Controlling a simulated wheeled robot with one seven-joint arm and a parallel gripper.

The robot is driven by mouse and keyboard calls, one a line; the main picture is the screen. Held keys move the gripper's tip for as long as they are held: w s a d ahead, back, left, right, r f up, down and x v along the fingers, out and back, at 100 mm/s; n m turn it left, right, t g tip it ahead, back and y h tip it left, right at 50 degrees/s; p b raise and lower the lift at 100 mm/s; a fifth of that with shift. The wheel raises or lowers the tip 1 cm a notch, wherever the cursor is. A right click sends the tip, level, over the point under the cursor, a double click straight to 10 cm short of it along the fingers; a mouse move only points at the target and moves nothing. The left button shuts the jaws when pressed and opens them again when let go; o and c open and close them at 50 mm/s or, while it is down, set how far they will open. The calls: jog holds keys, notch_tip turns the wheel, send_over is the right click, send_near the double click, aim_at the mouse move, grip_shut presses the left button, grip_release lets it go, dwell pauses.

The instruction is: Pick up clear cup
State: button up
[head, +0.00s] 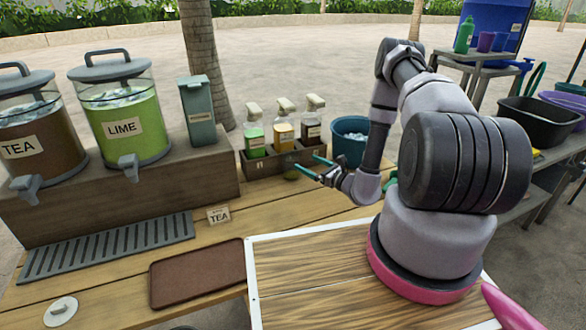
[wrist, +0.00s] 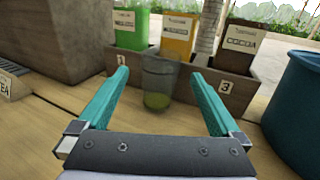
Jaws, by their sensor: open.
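The clear cup (wrist: 160,82) stands upright on the wooden counter in the wrist view, with something yellow-green in its bottom. It stands in front of the bottle rack, between the tips of my gripper (wrist: 160,74) as seen in this view. My gripper is open, with one teal finger on each side of the cup in the picture and a gap to both. The cup is small and hard to make out in the head view (head: 291,174), just beyond the fingertips of my gripper (head: 308,165).
A dark rack (head: 285,158) with labelled bottles stands right behind the cup. A blue bucket (head: 350,140) is to its right. A wooden riser (head: 200,175) with tea and lime dispensers is to the left. A brown tray (head: 197,273) lies in front.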

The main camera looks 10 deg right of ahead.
aim_at(285, 150)
jog(key=x, duration=0.9)
jog(key=shift+w+a+r, duration=0.1)
jog(key=shift+w, duration=0.3)
grip_shut()
